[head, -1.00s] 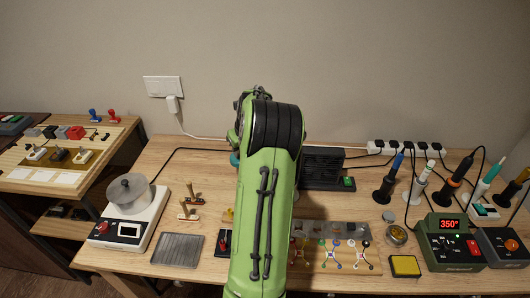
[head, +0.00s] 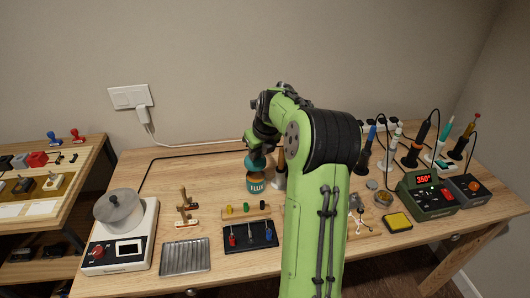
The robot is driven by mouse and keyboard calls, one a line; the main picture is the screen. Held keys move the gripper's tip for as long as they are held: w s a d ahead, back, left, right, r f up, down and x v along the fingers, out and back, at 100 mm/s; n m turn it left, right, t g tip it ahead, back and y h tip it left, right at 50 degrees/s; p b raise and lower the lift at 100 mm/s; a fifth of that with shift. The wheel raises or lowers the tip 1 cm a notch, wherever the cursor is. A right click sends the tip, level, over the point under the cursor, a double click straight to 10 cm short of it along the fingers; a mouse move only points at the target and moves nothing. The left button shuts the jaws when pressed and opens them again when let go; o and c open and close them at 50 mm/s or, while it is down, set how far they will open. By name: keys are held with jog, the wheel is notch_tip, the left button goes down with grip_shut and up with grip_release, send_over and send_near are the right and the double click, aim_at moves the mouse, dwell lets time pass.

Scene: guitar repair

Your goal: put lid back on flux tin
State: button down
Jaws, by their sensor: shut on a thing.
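The flux tin (head: 255,185) is a teal round container with an orange band and a white FLUX label. It stands upright on the bench, left of my arm. My gripper (head: 257,153) points down right above it, small and partly hidden by its own wrist. It is shut on a dark teal piece at the tin's top, which looks like the lid (head: 257,163). Whether the lid touches the rim or sits level on it is too small to tell.
A rack of coloured knobs (head: 246,209) and a black tray of small tools (head: 250,236) lie in front of the tin. A scale-like device (head: 121,252) and a ribbed grey tray (head: 185,256) are at left. Soldering irons and a station (head: 430,195) stand at right.

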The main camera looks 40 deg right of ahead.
aim_at(258, 161)
notch_tip(258, 161, down, 4)
jog(key=b, duration=0.3)
jog(key=shift+f+b, duration=0.1)
jog(key=shift+b, duration=0.25)
jog(key=shift+f+b, duration=0.55)
jog(key=shift+f, duration=0.4)
jog(key=shift+r+p, duration=0.1)
jog(key=shift+p, duration=0.35)
jog(key=shift+f, duration=0.2)
dwell(1.0)
jog(key=shift+c, duration=2.4)
grip_release()
jog(key=shift+r+p, duration=0.15)
jog(key=shift+p, duration=0.25)
